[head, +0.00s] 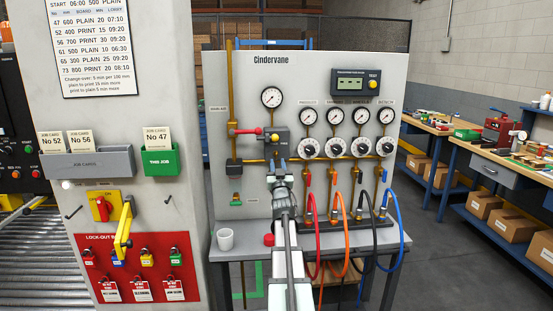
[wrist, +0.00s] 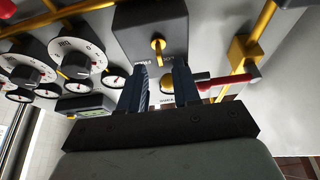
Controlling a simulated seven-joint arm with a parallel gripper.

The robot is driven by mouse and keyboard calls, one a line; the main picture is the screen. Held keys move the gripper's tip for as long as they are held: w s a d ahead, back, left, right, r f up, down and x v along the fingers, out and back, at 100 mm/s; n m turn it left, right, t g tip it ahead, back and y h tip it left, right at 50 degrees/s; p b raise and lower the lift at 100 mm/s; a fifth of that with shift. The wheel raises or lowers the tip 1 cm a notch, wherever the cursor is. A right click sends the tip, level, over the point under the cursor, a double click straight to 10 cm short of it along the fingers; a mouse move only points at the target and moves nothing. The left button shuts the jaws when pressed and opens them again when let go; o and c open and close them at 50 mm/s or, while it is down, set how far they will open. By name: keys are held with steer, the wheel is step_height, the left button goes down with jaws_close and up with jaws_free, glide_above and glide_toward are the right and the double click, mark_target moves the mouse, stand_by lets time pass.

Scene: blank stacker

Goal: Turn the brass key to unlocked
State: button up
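The brass key (wrist: 158,48) sticks out of a dark grey lock box (wrist: 150,22) in the wrist view. Small labels sit on the box on either side of the key, too blurred to read. My gripper (wrist: 162,80) is open, with its two fingers apart and nothing between the tips. The key shows just beyond the tips, roughly in line with the gap; I see no contact. In the head view, my gripper (head: 281,168) is just below the lock box (head: 276,146) on the Cindervane panel.
A red-handled lever (head: 245,131) is close left of the box, and brass pipes run around it. Gauges and round dials (head: 335,147) are to the right. Coloured hoses (head: 318,230) hang below right. A white cup (head: 225,239) stands on the bench.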

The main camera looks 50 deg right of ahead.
steer(key=x, duration=0.4)
steer(key=shift+w+d+r, duration=0.1)
steer(key=shift+w+d, duration=0.15)
steer(key=shift+c, duration=0.3)
jaws_close()
